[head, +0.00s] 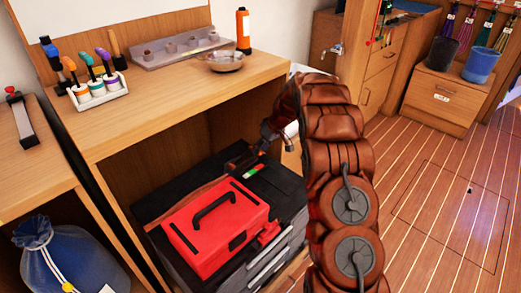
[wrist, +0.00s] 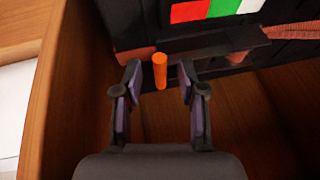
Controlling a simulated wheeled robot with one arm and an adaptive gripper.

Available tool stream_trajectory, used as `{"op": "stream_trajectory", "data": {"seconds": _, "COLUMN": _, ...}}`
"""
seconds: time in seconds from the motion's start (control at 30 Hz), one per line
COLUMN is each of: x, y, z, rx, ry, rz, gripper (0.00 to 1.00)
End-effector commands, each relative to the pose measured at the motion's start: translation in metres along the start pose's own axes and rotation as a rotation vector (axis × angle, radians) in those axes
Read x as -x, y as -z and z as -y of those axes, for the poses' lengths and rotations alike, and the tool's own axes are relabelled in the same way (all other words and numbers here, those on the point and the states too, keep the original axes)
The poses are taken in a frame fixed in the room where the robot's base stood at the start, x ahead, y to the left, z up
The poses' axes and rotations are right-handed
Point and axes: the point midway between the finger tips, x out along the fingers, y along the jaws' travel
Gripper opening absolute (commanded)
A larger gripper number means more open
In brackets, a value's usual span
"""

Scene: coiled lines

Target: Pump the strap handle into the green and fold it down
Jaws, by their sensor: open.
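The strap handle shows in the wrist view as an orange round grip (wrist: 160,72), joined near a dark bar (wrist: 215,42). My gripper (wrist: 160,80) is open, with one finger on each side of the grip and gaps showing on both sides. A red, green and white gauge strip (wrist: 222,8) is behind the bar. In the head view the gauge (head: 251,172) lies on the black case, just below my gripper (head: 246,160). An orange-brown strap (wrist: 297,31) runs right from the bar. Any pointer on the gauge is too small to make out.
A red toolbox (head: 215,225) sits on the black case (head: 160,192) under the wooden bench (head: 180,108). A blue bag (head: 58,255) lies on the left shelf. Bottles, a metal bowl (head: 221,62) and a tray stand on the bench top. The floor at right is clear.

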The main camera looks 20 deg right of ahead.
Motion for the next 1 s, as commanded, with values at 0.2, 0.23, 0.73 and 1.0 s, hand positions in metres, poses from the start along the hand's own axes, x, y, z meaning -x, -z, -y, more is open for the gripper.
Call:
{"op": "stream_trajectory", "data": {"seconds": 0.2, "x": -0.0048, "y": 0.0006, "z": -0.0003, "rx": 0.0, "ry": -0.002, "rz": -0.002, "gripper": 0.4}}
{"op": "stream_trajectory", "data": {"seconds": 0.23, "x": -0.0046, "y": 0.0007, "z": -0.0003, "rx": 0.0, "ry": -0.002, "rz": -0.002, "gripper": 0.4}}
{"op": "stream_trajectory", "data": {"seconds": 0.73, "x": -0.0042, "y": 0.0006, "z": -0.0002, "rx": 0.0, "ry": -0.001, "rz": -0.002, "gripper": 0.0}}
{"op": "stream_trajectory", "data": {"seconds": 1.0, "x": -0.0042, "y": 0.0006, "z": -0.0003, "rx": 0.0, "ry": -0.001, "rz": -0.002, "gripper": 0.0}}
